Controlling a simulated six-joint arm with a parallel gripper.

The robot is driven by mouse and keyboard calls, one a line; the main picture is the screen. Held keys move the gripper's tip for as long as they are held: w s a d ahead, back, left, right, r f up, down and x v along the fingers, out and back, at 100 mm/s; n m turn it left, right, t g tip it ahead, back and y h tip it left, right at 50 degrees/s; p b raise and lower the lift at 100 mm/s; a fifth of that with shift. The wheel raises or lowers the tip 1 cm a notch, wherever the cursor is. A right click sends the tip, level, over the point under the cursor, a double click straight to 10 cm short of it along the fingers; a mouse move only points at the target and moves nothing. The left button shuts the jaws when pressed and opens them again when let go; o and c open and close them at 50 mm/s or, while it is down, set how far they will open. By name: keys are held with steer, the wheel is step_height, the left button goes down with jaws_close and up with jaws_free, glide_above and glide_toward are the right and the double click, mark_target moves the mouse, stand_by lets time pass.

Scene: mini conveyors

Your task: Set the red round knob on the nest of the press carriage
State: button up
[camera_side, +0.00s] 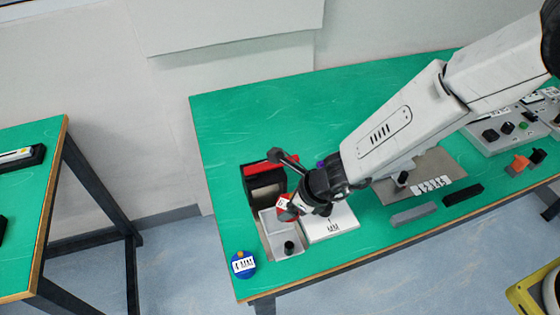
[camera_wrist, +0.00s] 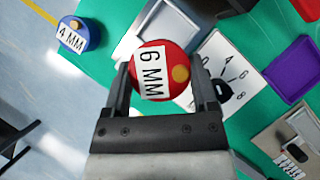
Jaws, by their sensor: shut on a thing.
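The red round knob (camera_wrist: 166,57), labelled 6 MM and with a yellow dot, is between the two fingers of my gripper (camera_wrist: 160,82) in the wrist view. My gripper is shut on it. In the side view the red knob (camera_side: 285,209) shows partly, at the end of my gripper (camera_side: 296,206), over the recess at the table's left part. A light grey rimmed plate (camera_wrist: 166,22), perhaps the press carriage, lies beyond the knob in the wrist view. In the side view the grey plate (camera_side: 270,226) is partly hidden by my gripper. I cannot make out the nest.
A blue round knob (camera_side: 243,264) labelled 4 MM lies near the table's front left corner. A dark block with a red top (camera_side: 264,180) stands behind the grey plate. A white dial plate (camera_side: 338,224) lies right of it. A purple tray (camera_wrist: 292,68) shows in the wrist view.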

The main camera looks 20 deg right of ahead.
mark_target(272, 219)
steer(key=shift+w+x, duration=0.2)
steer(key=shift+x, duration=0.9)
steer(key=shift+w+x, duration=0.25)
steer(key=shift+x, duration=0.8)
steer(key=shift+r, duration=0.15)
steer(key=shift+w+a+f, duration=0.15)
steer(key=shift+w+f, duration=0.05)
steer(key=shift+f, duration=1.6)
steer(key=shift+f, duration=0.2)
steer(key=o, duration=1.3)
steer(key=shift+r, duration=0.15)
